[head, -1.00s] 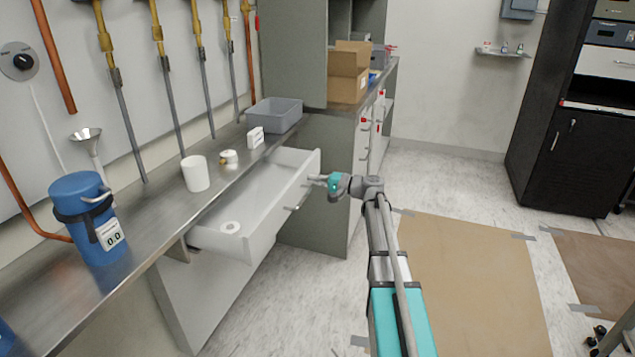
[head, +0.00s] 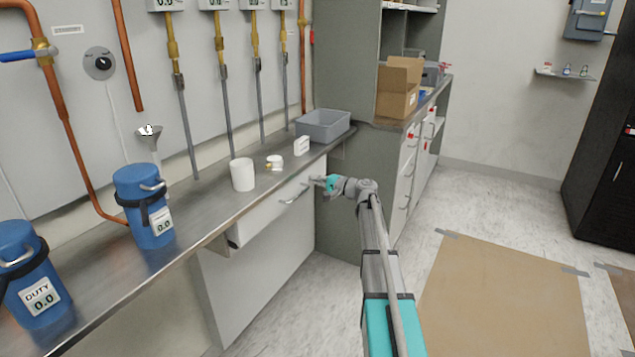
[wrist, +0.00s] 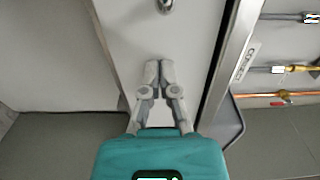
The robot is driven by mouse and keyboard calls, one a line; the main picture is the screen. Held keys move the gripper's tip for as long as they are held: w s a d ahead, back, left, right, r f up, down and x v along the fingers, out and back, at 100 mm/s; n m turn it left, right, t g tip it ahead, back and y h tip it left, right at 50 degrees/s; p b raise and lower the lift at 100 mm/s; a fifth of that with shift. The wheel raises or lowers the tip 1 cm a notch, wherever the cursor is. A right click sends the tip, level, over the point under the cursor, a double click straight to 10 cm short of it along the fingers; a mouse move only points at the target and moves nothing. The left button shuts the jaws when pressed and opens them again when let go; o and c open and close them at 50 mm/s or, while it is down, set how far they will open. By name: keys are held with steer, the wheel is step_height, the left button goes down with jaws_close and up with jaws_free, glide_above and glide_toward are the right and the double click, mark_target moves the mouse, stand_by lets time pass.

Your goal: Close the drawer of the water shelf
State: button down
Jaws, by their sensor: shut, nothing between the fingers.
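The white drawer (head: 262,220) sits under the steel counter of the water shelf (head: 190,215) in the head view. Its front lies close to the counter's front edge, and its inside is hidden. A metal handle (head: 296,195) is on the drawer front and shows at the top of the wrist view (wrist: 165,5). My gripper (head: 318,182) is at the right end of the drawer front, right of the handle. In the wrist view my gripper (wrist: 158,66) is shut and empty, its fingertips against or very near the white front. I cannot tell whether they touch.
On the counter stand blue flasks (head: 146,208), a white cup (head: 242,174), a small round item (head: 274,162) and a grey bin (head: 323,126). A grey cabinet side (head: 350,190) stands just right of the drawer. The floor in front is open, with a brown sheet (head: 500,300).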

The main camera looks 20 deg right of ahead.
steer(key=shift+w+a+r, duration=0.15)
steer(key=shift+w+a, duration=0.05)
steer(key=shift+w, duration=0.2)
steer(key=shift+d, duration=0.1)
steer(key=v, duration=1.4)
steer(key=shift+s+d, duration=0.15)
steer(key=shift+s, duration=0.25)
